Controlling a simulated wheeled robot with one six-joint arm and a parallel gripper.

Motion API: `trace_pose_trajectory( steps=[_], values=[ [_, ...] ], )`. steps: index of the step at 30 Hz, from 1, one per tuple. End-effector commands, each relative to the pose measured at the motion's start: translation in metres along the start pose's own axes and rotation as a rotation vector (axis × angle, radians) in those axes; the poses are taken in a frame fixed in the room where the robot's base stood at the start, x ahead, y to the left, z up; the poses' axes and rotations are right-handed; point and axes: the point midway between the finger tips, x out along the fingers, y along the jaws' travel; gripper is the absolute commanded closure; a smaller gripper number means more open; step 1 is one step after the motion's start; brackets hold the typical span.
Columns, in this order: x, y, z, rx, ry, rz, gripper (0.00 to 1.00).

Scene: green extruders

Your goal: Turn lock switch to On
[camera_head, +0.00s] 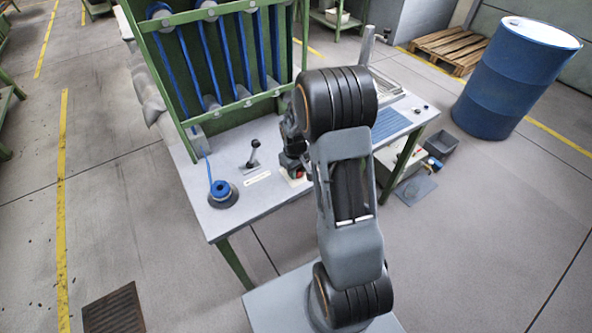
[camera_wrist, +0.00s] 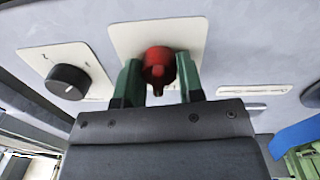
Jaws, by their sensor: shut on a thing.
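The lock switch is a red knob (camera_wrist: 158,65) on a pale square plate (camera_wrist: 130,38) in the wrist view. My gripper (camera_wrist: 158,82) has its two green fingers on either side of the knob, shut on it. The plate's markings are mostly hidden, so I cannot read the switch position. In the head view my gripper (camera_head: 294,172) is at the front of the table, largely hidden behind my arm. A bit of red shows beside it there.
A black rotary knob (camera_wrist: 68,82) on its own plate is left of the switch in the wrist view. In the head view, a lever (camera_head: 253,154) and a blue spool (camera_head: 222,190) stand on the grey table (camera_head: 225,222). A green frame (camera_head: 160,75) rises behind.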

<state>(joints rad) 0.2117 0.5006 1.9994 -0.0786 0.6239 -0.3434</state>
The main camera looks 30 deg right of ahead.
Motion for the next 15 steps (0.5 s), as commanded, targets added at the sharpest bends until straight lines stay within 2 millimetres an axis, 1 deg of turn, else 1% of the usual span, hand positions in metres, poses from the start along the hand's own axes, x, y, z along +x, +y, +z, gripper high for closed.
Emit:
trace_pose_trajectory(
  steps=[6, 15],
  values=[
    [-0.0002, 0.0, -0.0004, -0.085, 0.007, 0.001, 0.89],
    [-0.0004, 0.0, -0.0005, -0.13, 0.009, 0.001, 0.89]
  ],
)
